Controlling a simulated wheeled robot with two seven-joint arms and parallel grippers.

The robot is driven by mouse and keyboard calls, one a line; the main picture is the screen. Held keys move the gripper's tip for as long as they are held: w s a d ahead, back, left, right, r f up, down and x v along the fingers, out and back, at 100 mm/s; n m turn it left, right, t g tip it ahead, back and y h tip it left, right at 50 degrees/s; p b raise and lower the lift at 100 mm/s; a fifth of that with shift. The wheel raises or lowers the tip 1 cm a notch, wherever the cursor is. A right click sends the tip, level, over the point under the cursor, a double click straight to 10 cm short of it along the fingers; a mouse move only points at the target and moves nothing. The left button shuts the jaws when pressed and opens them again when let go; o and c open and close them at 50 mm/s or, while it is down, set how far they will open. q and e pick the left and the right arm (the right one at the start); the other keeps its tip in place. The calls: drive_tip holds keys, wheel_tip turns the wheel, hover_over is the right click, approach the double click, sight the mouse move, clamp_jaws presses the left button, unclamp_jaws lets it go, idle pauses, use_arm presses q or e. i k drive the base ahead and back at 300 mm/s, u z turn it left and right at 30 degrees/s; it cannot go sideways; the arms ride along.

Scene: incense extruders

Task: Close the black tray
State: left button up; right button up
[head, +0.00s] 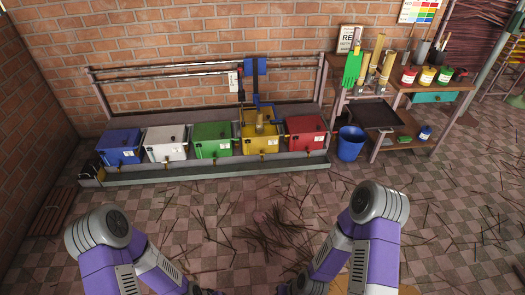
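A black tray (380,116) shows at the right, at the wooden bench by the back wall. It looks like a shallow, dark open tray sticking out toward me, below the bench top and right of the green glove. How far it is pulled out is hard to tell from here. My two purple and grey arms come in at the bottom, well short of the bench. Only dark wrist parts show at the bottom edge; the fingers of both grippers are out of the picture. Nothing of mine touches the tray.
A blue bucket (350,143) stands on the floor left of the tray. A row of coloured bins, including a red bin (306,134), lines the wall. A green glove (352,68) hangs beside the tray. Dark sticks (272,232) litter the checkered floor between me and the bench.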

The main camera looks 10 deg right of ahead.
sight(371, 115)
drive_tip(key=z, duration=0.25)
drive_tip(key=k, duration=0.3)
drive_tip(key=u, duration=1.15)
drive_tip(key=i, duration=0.9)
drive_tip(key=z, duration=0.65)
drive_tip(key=i, duration=0.7)
drive_tip(key=z, duration=0.75)
